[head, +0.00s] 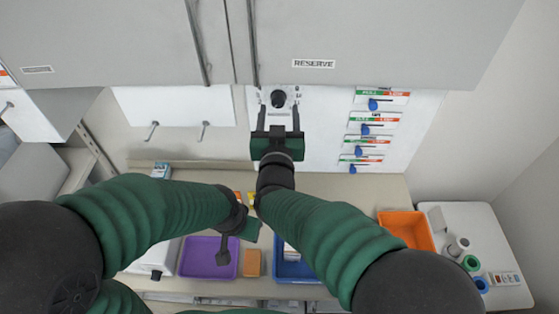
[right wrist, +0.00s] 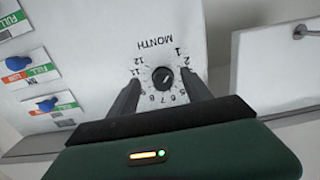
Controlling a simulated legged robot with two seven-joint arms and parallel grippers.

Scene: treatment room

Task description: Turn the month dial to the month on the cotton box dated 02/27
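The month dial (right wrist: 162,78) is a black round knob on a white panel, ringed by numbers under the word MONTH; its pointer setting is too small to read. In the head view the dial (head: 278,98) sits below the RESERVE cabinet. My right gripper (head: 279,108) is open, its two fingers on either side of the dial with gaps to the knob in the right wrist view (right wrist: 162,84). My left gripper (head: 223,256) hangs low over the counter by the purple tray, its opening unclear. A small blue-and-white box (head: 161,170) stands on the counter; no date is legible.
Blue-knobbed sliders (head: 372,104) with coloured labels line the panel on the right. Below are a purple tray (head: 190,262), a blue bin (head: 297,277) with a white item, and an orange bin (head: 408,228). Cabinet doors (head: 385,40) overhang the panel.

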